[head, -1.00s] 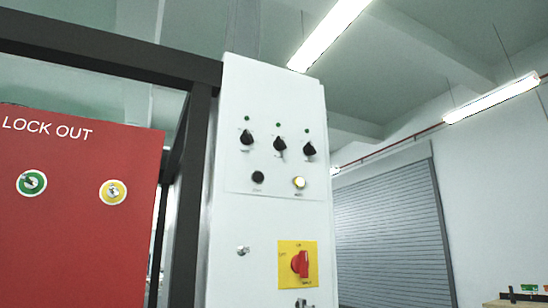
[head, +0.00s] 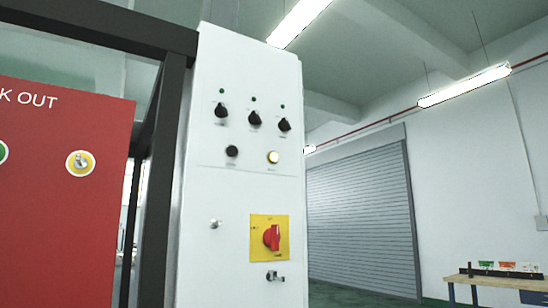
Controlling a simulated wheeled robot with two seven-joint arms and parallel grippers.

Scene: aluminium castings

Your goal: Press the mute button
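A white control panel (head: 205,185) stands upright in the middle of the head view. It carries a black round push button (head: 232,151) and, to its right, a lit pale-yellow push button (head: 273,157). The small labels under both buttons are too blurred to read, so I cannot tell which is the mute button. Above them are three black rotary knobs (head: 254,119) with small indicator lamps over them. Neither of my grippers is in view.
Below the buttons are a red rotary switch (head: 272,237) on a yellow plate, a small metal lock (head: 214,224) and a metal handle (head: 275,276). A red lock-out board (head: 60,220) and a dark frame post (head: 160,190) stand left. A workbench (head: 500,282) is far right.

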